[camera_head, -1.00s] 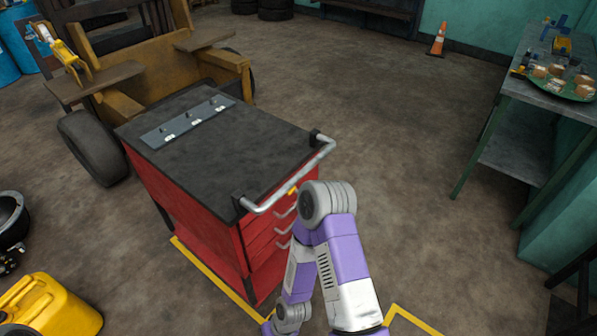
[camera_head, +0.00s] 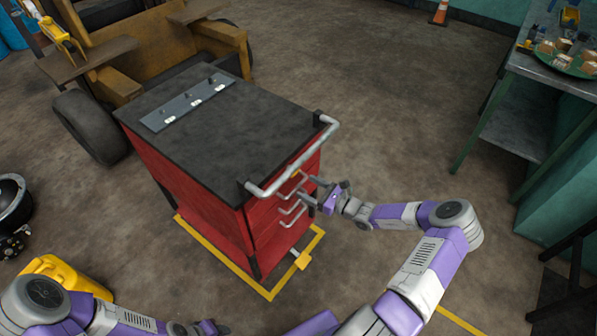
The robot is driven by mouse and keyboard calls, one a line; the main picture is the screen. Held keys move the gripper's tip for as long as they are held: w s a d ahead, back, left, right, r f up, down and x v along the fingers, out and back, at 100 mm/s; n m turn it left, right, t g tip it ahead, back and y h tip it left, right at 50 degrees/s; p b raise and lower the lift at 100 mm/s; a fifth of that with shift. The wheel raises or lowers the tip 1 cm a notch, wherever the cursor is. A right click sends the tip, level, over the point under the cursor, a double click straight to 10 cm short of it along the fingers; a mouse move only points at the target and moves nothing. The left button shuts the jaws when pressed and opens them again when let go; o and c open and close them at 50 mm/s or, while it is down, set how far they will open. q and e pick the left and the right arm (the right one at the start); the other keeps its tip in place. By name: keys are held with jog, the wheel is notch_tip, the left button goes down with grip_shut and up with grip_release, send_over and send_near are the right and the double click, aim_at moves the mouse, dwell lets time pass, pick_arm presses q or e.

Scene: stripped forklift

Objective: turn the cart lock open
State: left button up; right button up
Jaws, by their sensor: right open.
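The red cart (camera_head: 190,190) has a dark top, a silver push handle and drawers on its right-hand face. A small orange-yellow piece (camera_head: 295,173), which looks like the lock, shows high on the drawer face under the handle. My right gripper (camera_head: 305,186) is open, its fingers pointing left at the drawer face, close to the lock. I cannot tell whether a finger touches the cart or a drawer pull. My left gripper (camera_head: 212,328) is at the bottom edge, away from the cart; its jaws are too unclear to read.
The stripped forklift (camera_head: 150,50) stands behind. A yellow canister (camera_head: 65,278) is at lower left. A workbench (camera_head: 545,75) stands at right. Open floor (camera_head: 400,110) lies between.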

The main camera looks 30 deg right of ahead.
aim_at(297, 172)
jog(key=shift+m+t+h, duration=0.4)
jog(key=shift+m+h, duration=0.1)
jog(key=shift+m, duration=0.1)
jog(key=w, duration=0.2)
jog(key=w+b, duration=0.1)
jog(key=w, duration=0.1)
jog(key=w+r, duration=0.1)
jog(key=w, duration=0.2)
jog(key=shift+a, duration=0.25)
jog(key=c, duration=1.1)
